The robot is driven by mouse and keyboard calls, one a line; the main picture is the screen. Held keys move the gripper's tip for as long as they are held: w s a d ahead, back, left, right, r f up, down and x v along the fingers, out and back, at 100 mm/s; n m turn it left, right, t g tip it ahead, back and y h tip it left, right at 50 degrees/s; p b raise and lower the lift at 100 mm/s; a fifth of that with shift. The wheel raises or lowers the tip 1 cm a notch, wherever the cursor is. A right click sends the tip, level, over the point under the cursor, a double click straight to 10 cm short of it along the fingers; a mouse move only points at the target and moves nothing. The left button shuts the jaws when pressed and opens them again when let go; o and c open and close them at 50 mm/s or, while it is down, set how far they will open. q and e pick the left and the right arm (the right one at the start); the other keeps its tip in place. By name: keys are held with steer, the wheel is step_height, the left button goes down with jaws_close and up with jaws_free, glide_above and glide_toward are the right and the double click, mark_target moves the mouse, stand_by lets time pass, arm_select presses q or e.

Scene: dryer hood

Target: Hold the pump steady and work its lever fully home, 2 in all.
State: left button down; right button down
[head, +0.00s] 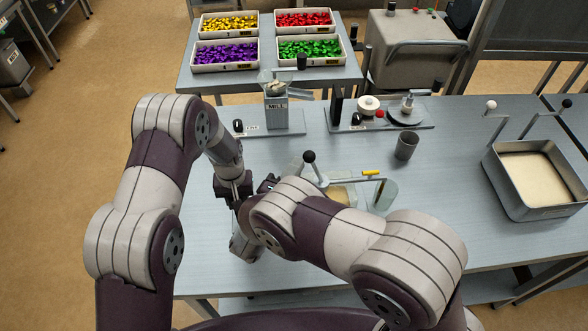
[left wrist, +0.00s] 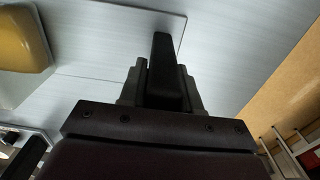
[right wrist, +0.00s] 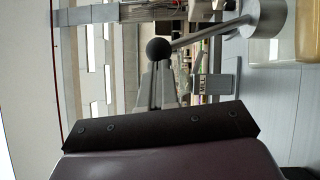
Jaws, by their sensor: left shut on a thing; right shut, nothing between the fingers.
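The pump (head: 340,193) stands at the near middle of the table, partly hidden behind my right arm. Its lever (head: 319,175) slants up to a black ball knob (head: 309,157). My right gripper (head: 268,184) is shut and empty, left of the knob. In the right wrist view, the knob (right wrist: 158,49) appears just beyond the closed fingers (right wrist: 155,80); I cannot tell if they touch. My left gripper (left wrist: 163,85) is shut on a black bar-like part (left wrist: 163,60) by a grey plate's edge. My arms hide this hold in the head view.
An open-topped box (head: 545,211) stands far right. Bins of coloured pieces (head: 225,57) are on the back table.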

mark_target(310, 158)
steer(key=shift+d+r+m+g+y, duration=0.2)
steer(key=shift+d+r+m+g, duration=0.15)
steer(key=shift+d+m, duration=0.3)
steer(key=shift+d+r+m+g+y, duration=0.25)
steer(key=shift+d+r+m, duration=0.15)
steer(key=shift+d+m, duration=0.2)
steer(key=d+m+g+y, duration=0.1)
steer(key=d+m+y, duration=0.1)
steer(key=d, duration=0.4)
steer(key=shift+r+m+g, duration=0.4)
steer(key=shift+m, duration=0.15)
steer(key=shift+w+d, duration=0.1)
steer(key=shift+d, duration=0.05)
